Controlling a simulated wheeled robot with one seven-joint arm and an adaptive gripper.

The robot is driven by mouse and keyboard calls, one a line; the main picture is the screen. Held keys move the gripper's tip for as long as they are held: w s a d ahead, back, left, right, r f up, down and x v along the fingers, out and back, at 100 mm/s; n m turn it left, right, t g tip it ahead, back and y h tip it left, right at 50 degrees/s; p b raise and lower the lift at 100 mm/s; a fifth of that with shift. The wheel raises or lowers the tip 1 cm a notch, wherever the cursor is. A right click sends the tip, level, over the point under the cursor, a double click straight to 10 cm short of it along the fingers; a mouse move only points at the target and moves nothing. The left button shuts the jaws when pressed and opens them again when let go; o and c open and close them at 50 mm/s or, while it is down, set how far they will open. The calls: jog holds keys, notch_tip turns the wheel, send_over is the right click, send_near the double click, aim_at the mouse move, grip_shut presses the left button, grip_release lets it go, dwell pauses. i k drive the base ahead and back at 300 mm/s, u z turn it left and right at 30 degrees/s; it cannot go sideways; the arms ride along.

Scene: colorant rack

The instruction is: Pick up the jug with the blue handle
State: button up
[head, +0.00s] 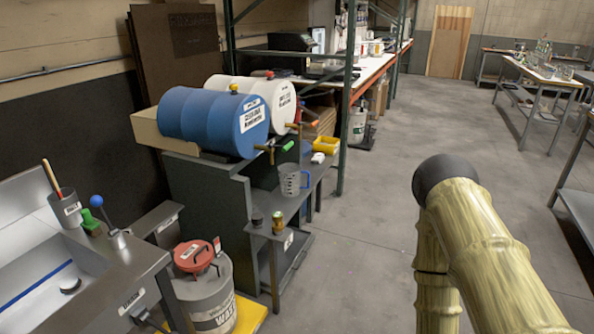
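A clear measuring jug (289,181) with dark markings stands upright on a grey metal shelf (262,226) in the middle of the head view. Its handle (307,180) is on the right side and looks bluish-grey; it is too small to be sure of the colour. The jug is below and just in front of the taps of two drums. No other jug is clear to see. My arm (470,225) rises at the right, well apart from the jug. My gripper does not show.
A blue drum (200,121) and a white drum (228,88) lie above the shelf. A small can (278,222) stands at the shelf's front. A waste bin (205,290) and a sink (60,275) are at lower left. The floor (360,250) right of the shelf is clear.

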aim_at(295, 181)
jog(key=u, duration=0.15)
jog(key=i, duration=2.35)
jog(key=u, duration=0.25)
